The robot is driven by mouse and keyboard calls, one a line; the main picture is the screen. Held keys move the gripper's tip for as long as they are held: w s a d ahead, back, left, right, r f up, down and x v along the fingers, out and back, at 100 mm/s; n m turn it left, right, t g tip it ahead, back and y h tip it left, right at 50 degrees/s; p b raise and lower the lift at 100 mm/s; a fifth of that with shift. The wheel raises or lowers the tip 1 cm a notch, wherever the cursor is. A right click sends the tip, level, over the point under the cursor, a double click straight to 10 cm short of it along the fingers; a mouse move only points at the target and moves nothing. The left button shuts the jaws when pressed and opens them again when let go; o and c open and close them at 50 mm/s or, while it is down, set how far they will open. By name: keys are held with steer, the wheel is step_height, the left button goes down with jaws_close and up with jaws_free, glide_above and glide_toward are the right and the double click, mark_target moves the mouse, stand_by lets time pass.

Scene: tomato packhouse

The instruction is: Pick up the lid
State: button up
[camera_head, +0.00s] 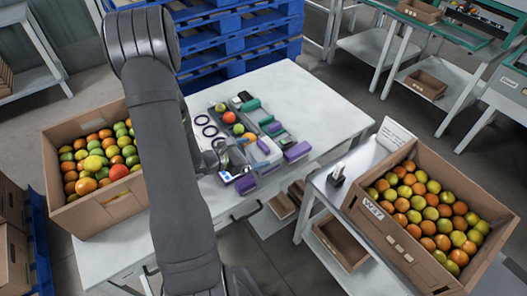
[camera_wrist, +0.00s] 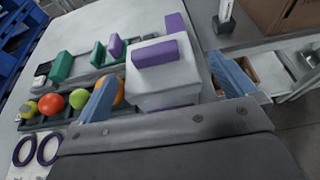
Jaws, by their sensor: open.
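A white, block-like lid with a purple bar handle (camera_wrist: 153,52) on top fills the middle of the wrist view. A purple strip shows at its lower edge. My gripper (camera_wrist: 163,70) is open, with one blue finger on each side of the lid; I cannot tell whether they touch it. In the head view my gripper (camera_head: 226,158) is over the near part of the table, partly hidden by my arm, and I cannot tell clearly which pale piece there is the lid.
Green-handled pieces (camera_wrist: 62,67) and a tray with tomatoes (camera_wrist: 52,103) lie beside the lid. Dark rings (camera_wrist: 48,148) lie nearby. A full tomato carton (camera_head: 70,210) stands left; another (camera_head: 385,238) stands on the right table. The table's far right part (camera_head: 320,105) is clear.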

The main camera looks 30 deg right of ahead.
mark_target(261, 149)
steer(key=shift+x, duration=2.75)
steer(key=shift+w, duration=0.2)
steer(key=shift+c, duration=0.2)
steer(key=shift+a, duration=0.1)
steer(key=c, duration=0.8)
steer(key=shift+o, duration=0.2)
